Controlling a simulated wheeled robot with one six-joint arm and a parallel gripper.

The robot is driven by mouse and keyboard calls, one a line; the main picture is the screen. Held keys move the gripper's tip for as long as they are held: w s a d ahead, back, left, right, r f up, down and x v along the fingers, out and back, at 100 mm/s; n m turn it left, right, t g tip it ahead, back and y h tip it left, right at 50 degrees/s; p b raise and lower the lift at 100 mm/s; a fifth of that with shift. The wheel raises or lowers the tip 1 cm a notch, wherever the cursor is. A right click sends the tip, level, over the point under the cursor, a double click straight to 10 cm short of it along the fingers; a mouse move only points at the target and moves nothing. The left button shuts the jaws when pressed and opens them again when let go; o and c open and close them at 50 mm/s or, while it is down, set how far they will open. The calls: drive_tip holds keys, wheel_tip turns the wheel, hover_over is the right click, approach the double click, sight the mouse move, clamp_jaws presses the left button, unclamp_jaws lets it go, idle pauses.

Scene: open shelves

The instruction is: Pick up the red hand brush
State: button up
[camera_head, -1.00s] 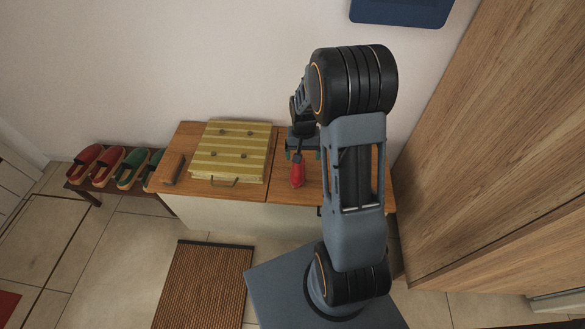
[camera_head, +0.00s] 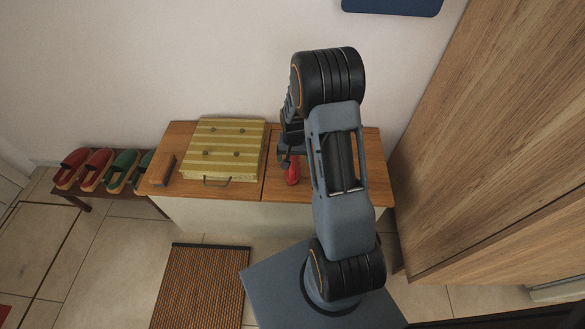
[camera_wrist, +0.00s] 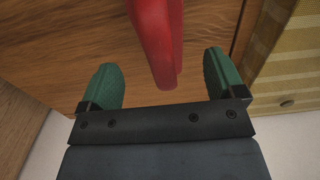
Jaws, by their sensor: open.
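The red hand brush (camera_head: 292,173) lies on the wooden cabinet top, right of the striped box, partly hidden by my arm in the head view. In the wrist view the red part of the brush (camera_wrist: 160,40) runs down from the top edge and ends between my fingers. The rest of it is out of that picture. My gripper (camera_wrist: 165,78) is open, with one green-padded finger on each side of the brush. Neither finger visibly touches it. I cannot tell how far the fingers are above the cabinet top.
The yellow striped box (camera_head: 222,150) stands close beside the brush, with a brown block (camera_head: 163,170) left of it. The wooden cabinet top (camera_head: 376,170) is bare at right, near a tall wooden panel (camera_head: 490,130). Red and green slippers (camera_head: 97,167) sit on a low rack.

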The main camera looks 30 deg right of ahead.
sight(293, 160)
drive_tip(key=f, duration=0.2)
drive_tip(key=f+b, duration=0.1)
drive_tip(key=f, duration=0.1)
drive_tip(key=shift+s+a+f+b, duration=0.1)
drive_tip(key=shift+a+f+b, duration=0.1)
drive_tip(key=shift+f+b, duration=0.15)
drive_tip(key=shift+r, duration=0.1)
drive_tip(key=c, duration=1.2)
drive_tip(key=shift+r+p, duration=0.35)
drive_tip(key=shift+r, duration=0.1)
wheel_tip(293, 160, up, 2)
drive_tip(key=shift+r+p, duration=0.2)
drive_tip(key=shift+p, duration=0.35)
drive_tip(key=s+r+p, duration=0.1)
drive_tip(key=s+r, duration=0.2)
drive_tip(key=s, duration=0.1)
drive_tip(key=s+a+r+p, duration=0.1)
drive_tip(key=s+r, duration=0.2)
drive_tip(key=s, duration=0.2)
drive_tip(key=s+a+r+p, duration=0.1)
drive_tip(key=s+r+p, duration=0.1)
drive_tip(key=s+r, duration=0.1)
drive_tip(key=shift+s+r, duration=0.35)
drive_tip(key=shift+s, duration=0.5)
